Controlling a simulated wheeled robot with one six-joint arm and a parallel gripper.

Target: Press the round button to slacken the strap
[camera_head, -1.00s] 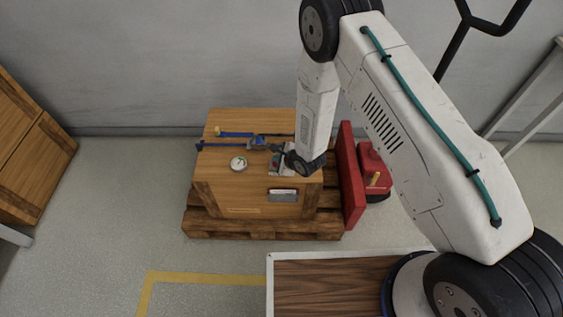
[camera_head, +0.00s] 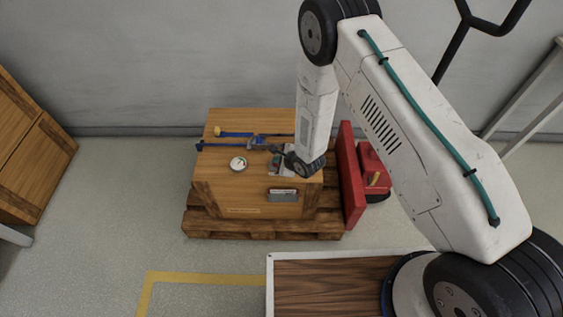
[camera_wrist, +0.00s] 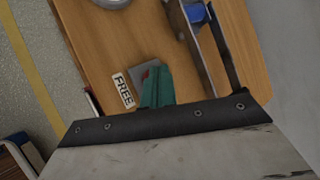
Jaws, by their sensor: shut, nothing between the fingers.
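A wooden crate (camera_head: 233,178) stands on a pallet, with a strap (camera_head: 222,145) and its blue ratchet (camera_head: 257,142) across its top. My gripper (camera_wrist: 157,82) has teal fingers, shut and empty, over the plate and partly hiding the red part. I cannot tell whether they touch it. In the head view my gripper (camera_head: 276,160) is small beside my dark wrist.
A round white dial (camera_head: 238,164) lies on the crate top, left of the plate. A red panel (camera_head: 351,175) and a red machine (camera_head: 373,168) stand close on the right.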

